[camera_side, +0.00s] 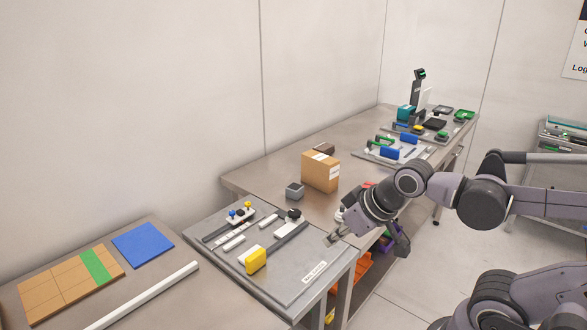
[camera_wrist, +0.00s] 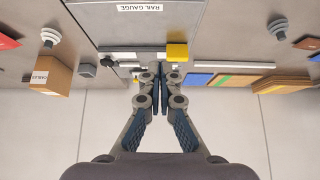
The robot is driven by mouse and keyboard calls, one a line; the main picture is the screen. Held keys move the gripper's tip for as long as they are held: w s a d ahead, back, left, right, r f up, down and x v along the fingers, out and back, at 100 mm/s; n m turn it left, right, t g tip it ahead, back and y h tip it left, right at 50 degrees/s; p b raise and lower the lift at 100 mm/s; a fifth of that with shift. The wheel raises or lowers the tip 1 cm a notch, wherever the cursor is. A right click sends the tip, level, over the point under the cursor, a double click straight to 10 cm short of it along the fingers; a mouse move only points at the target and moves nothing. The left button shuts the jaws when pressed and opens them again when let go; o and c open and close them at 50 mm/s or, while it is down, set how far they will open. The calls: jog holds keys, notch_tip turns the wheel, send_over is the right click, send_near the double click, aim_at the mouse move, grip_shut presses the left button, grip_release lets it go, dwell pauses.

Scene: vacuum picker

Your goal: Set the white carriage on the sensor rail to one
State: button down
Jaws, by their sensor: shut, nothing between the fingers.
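A grey board (camera_side: 285,283) labelled as a rail gauge carries dark rails and white parts in the side view. A white block (camera_side: 285,231) sits by the dark rail (camera_side: 290,241), near a black knob; I take it for the white carriage but cannot be sure. Another white block (camera_side: 240,217) with blue and yellow knobs sits on the left rail. My gripper (camera_side: 333,239) is shut and empty, right of the board's parts and apart from them. The wrist view shows its closed fingertips (camera_wrist: 160,69) below the yellow block (camera_wrist: 177,52). The scale reading is too small to read.
The yellow block (camera_side: 256,261) stands at the rail's near end. A grey cube (camera_side: 294,190) and cardboard box (camera_side: 320,171) stand behind the board. A blue mat (camera_side: 142,245) and a long white bar (camera_side: 145,295) lie to the left. The board's front strip is clear.

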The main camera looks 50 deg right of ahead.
jog(key=w+d+r+m+g, duration=0.1)
jog(key=w+r+m+g, duration=0.1)
jog(key=w+r+m, duration=0.7)
jog(key=m+g+y, duration=0.4)
jog(key=m, duration=0.8)
send_over(237, 218)
jog(key=s+d, duration=0.1)
jog(key=d, duration=0.5)
notch_tip(237, 218, down, 12)
jog(key=x, duration=0.9)
jog(key=shift+s+a+f, duration=0.1)
jog(key=shift+a+f, duration=0.2)
jog(key=shift+a, duration=0.15)
